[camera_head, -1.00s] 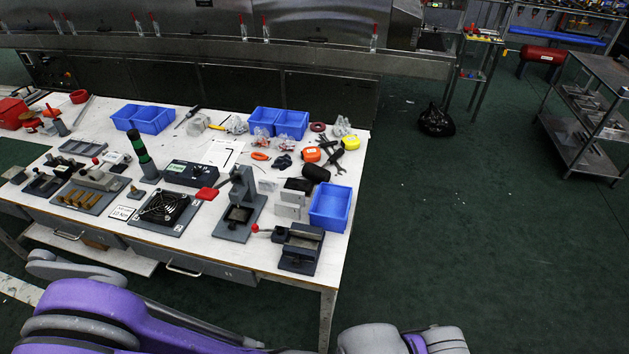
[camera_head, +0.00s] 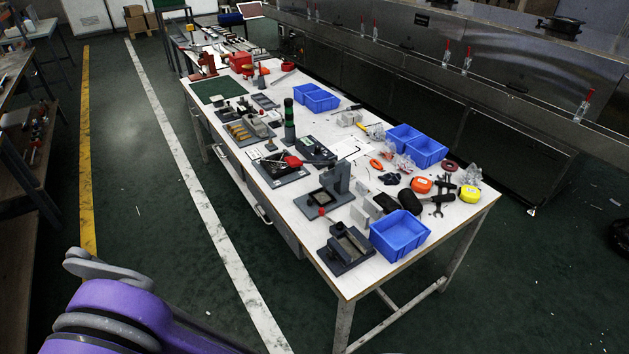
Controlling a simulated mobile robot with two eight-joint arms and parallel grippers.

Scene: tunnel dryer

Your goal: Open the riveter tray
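A grey press-like device (camera_head: 339,181) with an upright column and a flat framed base stands on the white workbench (camera_head: 352,283), near its front edge. Beside it, nearer the table corner, is a low grey fixture (camera_head: 344,249) with an open-topped box shape and a red knob on a lever. I cannot tell which of the two is the riveter, and whether either tray is open is too small to tell. My purple arm shows at the lower left, over the floor and apart from the table. Neither gripper is in view.
A long steel dryer (camera_head: 480,110) runs behind. The green floor (camera_head: 165,230) left of the table is clear; shelving (camera_head: 22,170) stands at the far left.

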